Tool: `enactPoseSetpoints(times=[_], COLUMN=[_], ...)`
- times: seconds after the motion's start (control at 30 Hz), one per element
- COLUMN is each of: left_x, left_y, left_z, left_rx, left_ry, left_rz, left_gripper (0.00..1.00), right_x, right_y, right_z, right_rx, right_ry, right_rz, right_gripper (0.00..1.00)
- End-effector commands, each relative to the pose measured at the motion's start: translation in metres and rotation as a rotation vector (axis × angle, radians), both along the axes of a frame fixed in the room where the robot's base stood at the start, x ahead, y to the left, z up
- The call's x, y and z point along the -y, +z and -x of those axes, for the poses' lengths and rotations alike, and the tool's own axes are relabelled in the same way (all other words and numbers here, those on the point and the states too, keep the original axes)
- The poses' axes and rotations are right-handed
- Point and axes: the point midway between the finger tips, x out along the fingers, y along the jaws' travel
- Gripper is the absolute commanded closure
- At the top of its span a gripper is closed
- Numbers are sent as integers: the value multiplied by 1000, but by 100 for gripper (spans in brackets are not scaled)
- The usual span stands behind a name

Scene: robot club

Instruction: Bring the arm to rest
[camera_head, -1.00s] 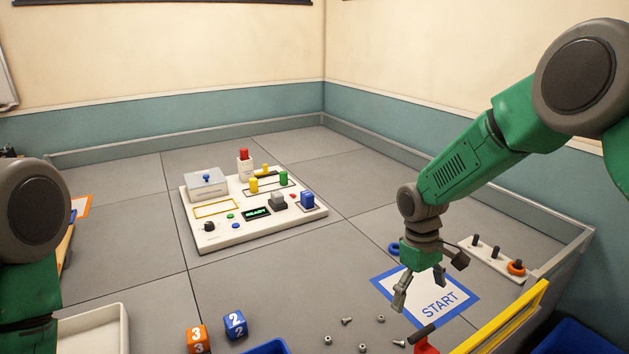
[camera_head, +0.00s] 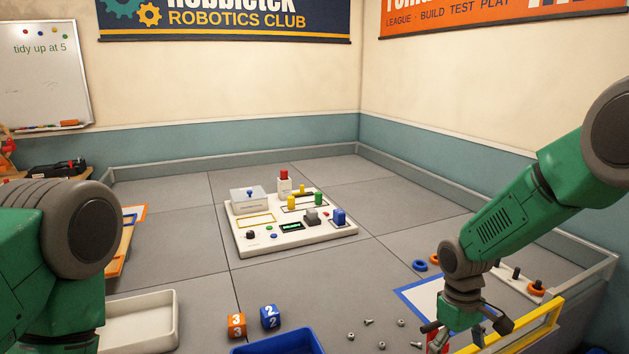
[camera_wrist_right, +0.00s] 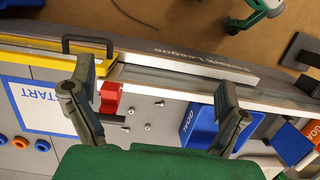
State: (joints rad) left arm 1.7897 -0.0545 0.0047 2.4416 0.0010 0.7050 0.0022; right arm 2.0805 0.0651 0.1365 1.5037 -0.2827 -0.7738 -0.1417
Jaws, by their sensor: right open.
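My right arm comes in from the right in the head view, with its wrist bent down. My right gripper (camera_head: 468,338) hangs near the front right edge of the field, partly over the white mat with a blue border (camera_head: 420,290). In the right wrist view the gripper (camera_wrist_right: 155,100) has its two fingers wide apart with nothing held between them. The mat reads START (camera_wrist_right: 38,103) there. A red clamp-like part (camera_wrist_right: 112,98) lies below, close to one finger. Of my left arm only green and grey links show at the left; its gripper is out of view.
A white control panel (camera_head: 262,248) stands mid-field. Orange (camera_head: 236,325) and blue (camera_head: 269,316) number cubes, a blue bin (camera_head: 280,343) and a white tray (camera_head: 140,322) are in front. Loose screws and nuts, a yellow rail (camera_head: 545,322) and a peg board (camera_head: 515,282) are near my right gripper.

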Motion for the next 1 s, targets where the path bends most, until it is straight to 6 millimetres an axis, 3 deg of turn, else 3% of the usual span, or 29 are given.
enactPoseSetpoints(times=[0.27,0.43,0.57,0.7,0.83,1.0], left_x=[0,0,0,0,0,0], left_y=[-12,-22,-33,-48,-57,-63], left_z=[-1,0,0,0,0,0], left_rx=[2,1,0,0,0,0], left_ry=[0,0,0,0,0,0], left_rz=[0,0,0,0,0,0], left_gripper=[100,100,100,100,100,100], right_x=[-13,-21,-24,-19,-8,3], right_y=[-63,-113,-157,-193,-200,-196], right_z=[45,91,148,225,278,311], right_rx=[20,44,68,119,170,217], right_ry=[-33,-79,-139,-228,-291,-327], right_rz=[-40,-70,-87,-82,-57,-30], right_gripper=[5,5,5,5,5,5])
